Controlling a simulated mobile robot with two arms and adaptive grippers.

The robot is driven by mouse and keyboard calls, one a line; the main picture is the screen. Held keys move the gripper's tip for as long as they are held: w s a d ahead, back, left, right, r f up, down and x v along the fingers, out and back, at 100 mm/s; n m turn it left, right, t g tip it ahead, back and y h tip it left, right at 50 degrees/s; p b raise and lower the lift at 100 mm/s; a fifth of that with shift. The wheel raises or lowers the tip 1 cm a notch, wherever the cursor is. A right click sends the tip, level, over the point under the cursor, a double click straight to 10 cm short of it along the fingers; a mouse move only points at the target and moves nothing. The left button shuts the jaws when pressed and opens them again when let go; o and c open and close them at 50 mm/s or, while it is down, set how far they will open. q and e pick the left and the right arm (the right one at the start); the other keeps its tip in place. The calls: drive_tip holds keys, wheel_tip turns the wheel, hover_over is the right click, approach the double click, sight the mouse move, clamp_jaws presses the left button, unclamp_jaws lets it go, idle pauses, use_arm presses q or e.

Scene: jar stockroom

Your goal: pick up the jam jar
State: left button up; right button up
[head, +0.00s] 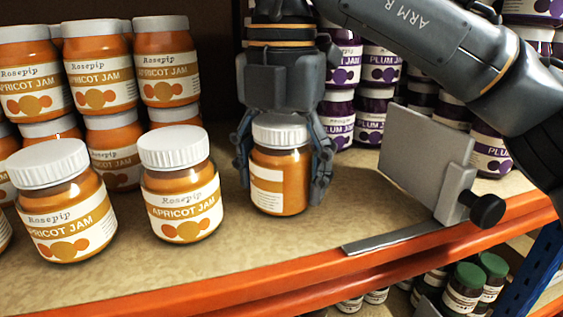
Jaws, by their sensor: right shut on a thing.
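An apricot jam jar (280,183) with a white lid stands upright at the shelf's front, its label turned partly away. My right gripper (284,160) comes down from above and is shut around this jar, one finger on each side. The jar's base appears to be on or very near the shelf; I cannot tell whether it is lifted. Two more apricot jam jars, one at the front left (66,212) and one just left of the gripper (178,193), stand apart from it. My left gripper is not in view.
Stacked apricot jars (100,80) stand at the back left. Stacked plum jam jars (340,115) stand at the back right. A grey upright plate (425,150) with a black knob stands right of the gripper. The orange shelf edge (300,278) runs along the front. Green-lidded jars (465,285) sit below.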

sight(281, 120)
drive_tip(key=shift+r, duration=0.35)
wheel_tip(281, 120, up, 7)
drive_tip(key=shift+r, duration=0.1)
drive_tip(key=shift+c, duration=0.4)
drive_tip(key=shift+r, duration=0.6)
drive_tip(key=shift+w+r, duration=0.1)
drive_tip(key=shift+r, duration=0.3)
drive_tip(key=shift+d, duration=0.1)
